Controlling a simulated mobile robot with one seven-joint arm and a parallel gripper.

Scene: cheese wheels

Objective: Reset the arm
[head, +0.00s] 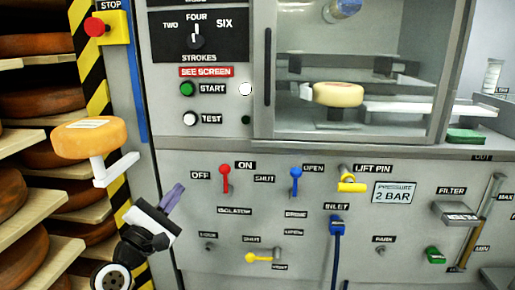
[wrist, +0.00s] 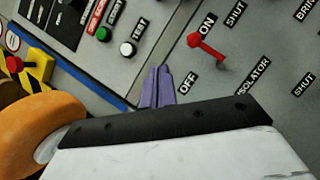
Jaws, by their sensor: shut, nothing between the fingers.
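My gripper (head: 172,197) shows in the head view at the lower left, in front of the machine's grey panel. Its purple fingers are together with nothing between them, and they also show in the wrist view (wrist: 156,88). In the head view the fingers point up and right, to the left of the red isolator lever (head: 225,179). In the wrist view that red lever (wrist: 207,46) is up and right of the fingertips, apart from them. Most of my arm is out of view below.
An orange cheese wheel (head: 90,138) sits on a white support (head: 112,170) left of my gripper. Shelves of cheeses (head: 40,103) stand at far left. A pale cheese (head: 338,94) is inside the windowed chamber. Levers, including a blue one (head: 296,180), stick out of the panel.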

